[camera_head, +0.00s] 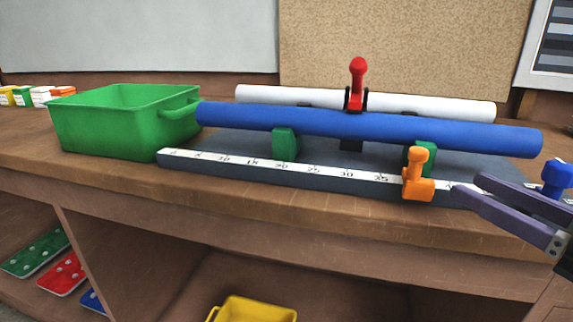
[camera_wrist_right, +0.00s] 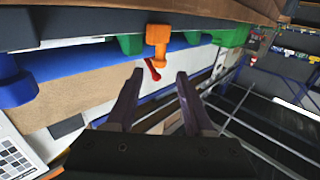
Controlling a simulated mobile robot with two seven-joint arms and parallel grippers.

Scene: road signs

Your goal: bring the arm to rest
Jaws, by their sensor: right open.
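My right gripper (camera_head: 466,195) is at the right of the head view, in front of the bench's right part. Its two purple fingers are apart with nothing between them. It also shows in the right wrist view (camera_wrist_right: 160,80), open and empty, with the orange clamp (camera_wrist_right: 158,38) beyond the fingertips. In the head view the orange clamp (camera_head: 418,175) stands upright on the ruler strip (camera_head: 330,171), to the left of the fingertips. My left gripper is not in either view.
A blue pipe (camera_head: 370,129) lies on green supports (camera_head: 286,144), with a white pipe (camera_head: 420,104) and red-handled clamp (camera_head: 358,78) behind. A green bin (camera_head: 105,125) stands left. A blue knob (camera_head: 556,174) is near the gripper. A yellow bin (camera_head: 255,309) sits below.

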